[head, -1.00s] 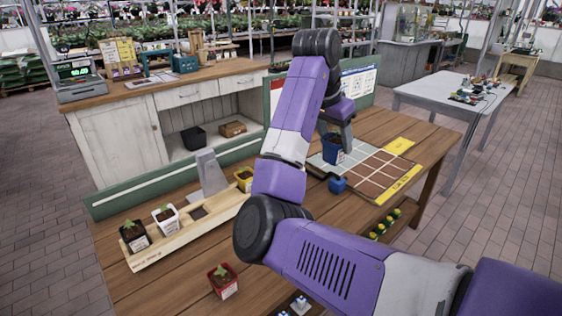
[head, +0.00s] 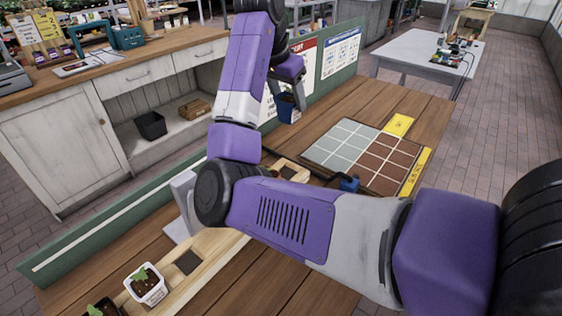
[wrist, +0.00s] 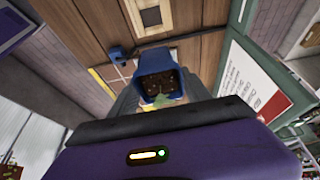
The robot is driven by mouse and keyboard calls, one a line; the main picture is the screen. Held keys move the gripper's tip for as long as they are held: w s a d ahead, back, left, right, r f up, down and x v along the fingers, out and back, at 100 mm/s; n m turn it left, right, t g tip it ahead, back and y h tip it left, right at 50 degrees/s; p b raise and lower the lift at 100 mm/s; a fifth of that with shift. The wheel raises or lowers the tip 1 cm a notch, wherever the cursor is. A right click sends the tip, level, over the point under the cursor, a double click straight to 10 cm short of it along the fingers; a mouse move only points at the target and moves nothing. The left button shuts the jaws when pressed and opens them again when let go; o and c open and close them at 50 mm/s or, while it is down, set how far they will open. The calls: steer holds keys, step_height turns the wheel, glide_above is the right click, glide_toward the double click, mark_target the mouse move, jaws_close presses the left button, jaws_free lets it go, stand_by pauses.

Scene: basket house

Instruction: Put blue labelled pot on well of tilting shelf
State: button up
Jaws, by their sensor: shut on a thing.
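The blue labelled pot (head: 288,110) hangs in my gripper (head: 289,92), above the table near the green back board. In the wrist view the blue pot (wrist: 158,58) shows its open top with dark soil and a small green plant; my gripper is shut on it. The tilting shelf (head: 215,252) is a long pale wooden rack at the table's left. A dark square well (head: 187,262) in it is empty. A white pot with a seedling (head: 146,287) stands in the shelf in front of that well. My arm covers the shelf's middle.
A dark pot (head: 101,308) is cut off at the bottom edge. A grid mat (head: 338,150) with grey and brown squares lies right of the shelf. A small blue object (head: 348,184) sits at its near edge. The green board (head: 335,70) stands along the table's back.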

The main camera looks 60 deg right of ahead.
step_height(320, 180, down, 19)
stand_by(0.5)
steer(key=o, duration=1.6)
steer(key=shift+s, duration=0.1)
steer(key=v, duration=1.2)
